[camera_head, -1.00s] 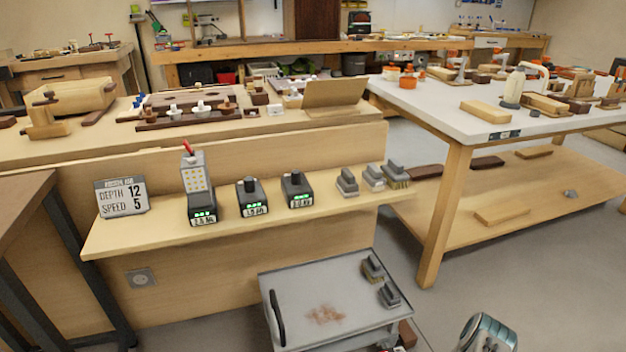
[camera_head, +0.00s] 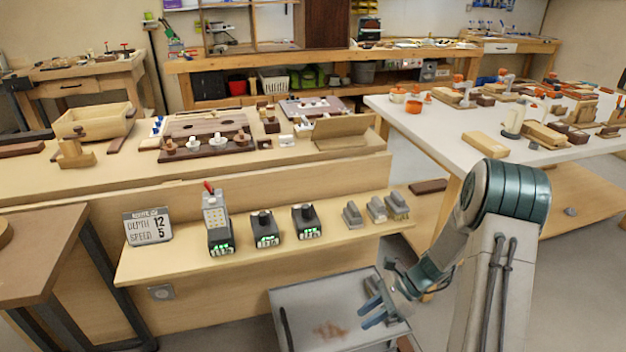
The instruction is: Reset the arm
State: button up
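My arm rises at the right of the head view and bends down to the left. My gripper (camera_head: 370,308) hangs over the grey cart top at the bottom middle. Its blue-tipped fingers are spread apart with nothing visible between them. The brushes seen earlier on the cart are hidden behind the arm and gripper.
The grey cart (camera_head: 300,305) has a brown stain (camera_head: 330,330). A white-topped table (camera_head: 430,120) stands at the right.

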jog(key=s+r+n+t+h+p, duration=0.1)
jog(key=s+r+n+h+p, duration=0.2)
jog(key=r, duration=1.1)
jog(key=s+r+n+t+h+p, duration=0.2)
jog(key=s+r+n+p, duration=0.5)
jog(key=r, duration=0.7)
jog(key=s+d+r+n+t+h+p, duration=0.1)
jog(key=s+r+n+h+p, duration=0.3)
jog(key=r, duration=1)
jog(key=s+n+t+p, duration=0.1)
jog(key=s+n+p, duration=0.1)
jog(key=n+p, duration=0.1)
jog(key=shift+n+h+p, duration=0.3)
jog(key=shift+n+h, duration=0.1)
